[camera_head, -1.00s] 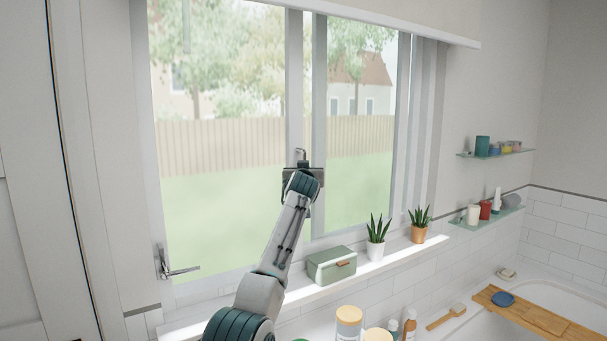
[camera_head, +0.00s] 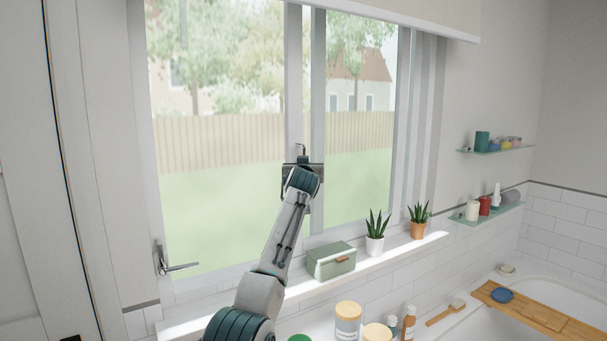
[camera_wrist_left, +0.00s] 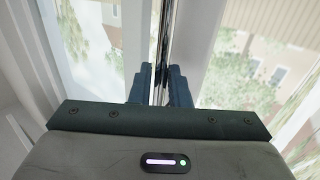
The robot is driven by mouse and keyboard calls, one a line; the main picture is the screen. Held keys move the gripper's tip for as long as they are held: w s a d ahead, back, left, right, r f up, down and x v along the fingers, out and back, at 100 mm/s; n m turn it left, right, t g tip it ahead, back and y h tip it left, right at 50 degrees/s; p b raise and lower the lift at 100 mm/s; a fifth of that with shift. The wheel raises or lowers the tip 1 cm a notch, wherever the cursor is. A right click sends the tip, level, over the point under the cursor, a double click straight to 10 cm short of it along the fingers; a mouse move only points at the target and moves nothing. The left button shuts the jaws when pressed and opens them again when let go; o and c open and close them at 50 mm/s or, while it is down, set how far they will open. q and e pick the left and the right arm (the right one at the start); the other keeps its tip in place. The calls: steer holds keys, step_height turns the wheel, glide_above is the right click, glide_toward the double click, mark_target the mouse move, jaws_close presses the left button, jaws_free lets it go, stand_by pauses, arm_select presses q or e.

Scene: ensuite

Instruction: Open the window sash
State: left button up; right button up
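The window sash (camera_head: 294,80) has a pale upright stile near the middle of the window, beside a second upright (camera_head: 318,110). A small metal handle (camera_head: 300,148) shows on the stile just above my left gripper (camera_head: 302,165). In the left wrist view my left gripper (camera_wrist_left: 160,88) has its dark fingers close together on either side of a thin, shiny upright bar (camera_wrist_left: 164,45), which appears to be the handle. The head view hides the fingertips behind the wrist. My right gripper is not in view.
A lever handle (camera_head: 175,266) is on the window's lower left. A green box (camera_head: 331,262) and two potted plants (camera_head: 376,240) stand on the sill (camera_head: 285,295). Jars and bottles (camera_head: 347,322) stand below. A bath with a wooden board (camera_head: 525,310) lies at right.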

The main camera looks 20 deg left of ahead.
arm_select(q)
steer(key=b+v, duration=0.4)
steer(key=v, duration=0.6)
steer(key=shift+s+f, duration=0.1)
